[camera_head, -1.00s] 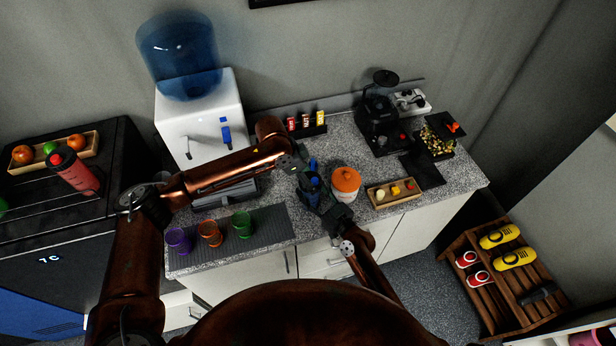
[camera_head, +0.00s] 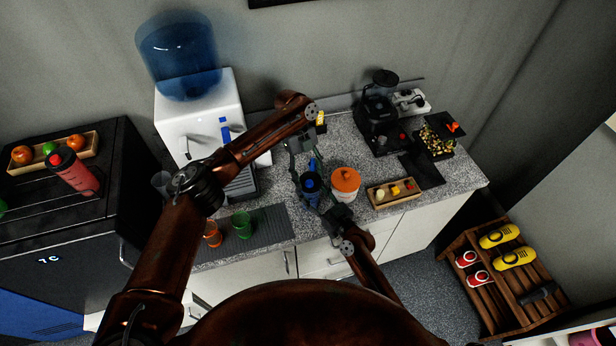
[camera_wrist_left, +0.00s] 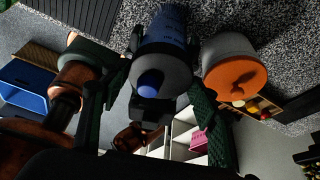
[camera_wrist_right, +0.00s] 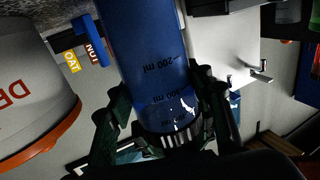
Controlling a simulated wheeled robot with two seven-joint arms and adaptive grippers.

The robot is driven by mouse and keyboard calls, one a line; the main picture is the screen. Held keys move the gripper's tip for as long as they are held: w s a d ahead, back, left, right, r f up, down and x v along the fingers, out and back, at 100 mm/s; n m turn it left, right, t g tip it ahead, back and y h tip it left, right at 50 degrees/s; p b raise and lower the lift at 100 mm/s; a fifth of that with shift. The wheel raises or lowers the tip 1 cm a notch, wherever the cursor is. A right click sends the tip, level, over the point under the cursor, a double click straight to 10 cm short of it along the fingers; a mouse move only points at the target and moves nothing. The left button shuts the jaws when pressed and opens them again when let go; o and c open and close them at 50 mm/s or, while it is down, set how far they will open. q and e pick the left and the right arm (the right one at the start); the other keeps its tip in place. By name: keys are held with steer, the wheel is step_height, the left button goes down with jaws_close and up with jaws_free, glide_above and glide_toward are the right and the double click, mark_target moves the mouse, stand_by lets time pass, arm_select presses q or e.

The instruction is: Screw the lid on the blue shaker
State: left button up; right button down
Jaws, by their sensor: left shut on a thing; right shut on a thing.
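The blue shaker (camera_head: 312,200) stands upright at the counter's front part. It is translucent, with "200 ml" marks in the right wrist view (camera_wrist_right: 145,50). The grey lid (camera_wrist_left: 172,68) with a blue cap sits at its top; whether it is fully seated I cannot tell. My left gripper (camera_head: 308,166) reaches in from behind and is shut on the lid; its fingertips are partly hidden in the head view. My right gripper (camera_wrist_right: 163,108) is shut around the shaker body, coming from the front right.
A white jar with an orange lid (camera_head: 345,180) stands close right of the shaker. A wooden tray (camera_head: 394,193) is farther right. Green (camera_head: 242,225) and orange (camera_head: 212,234) cups stand left on a dark mat. The water dispenser (camera_head: 196,125) is behind left.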

arm_select(q)
steer(key=m+y, duration=0.1)
steer(key=m, duration=0.1)
steer(key=m+y, duration=0.1)
steer(key=m, duration=0.3)
steer(key=shift+w+d+m+g+y, duration=0.1)
steer(key=shift+d+m+g+y, duration=0.2)
steer(key=shift+d+m+y, duration=0.1)
steer(key=m+y, duration=0.1)
steer(key=m, duration=0.2)
steer(key=shift+a+m+y, duration=0.1)
steer(key=shift+m+y, duration=0.4)
steer(key=shift+m, duration=0.8)
steer(key=o, duration=0.9)
steer(key=shift+r, duration=0.1)
steer(key=shift+r, duration=2.2)
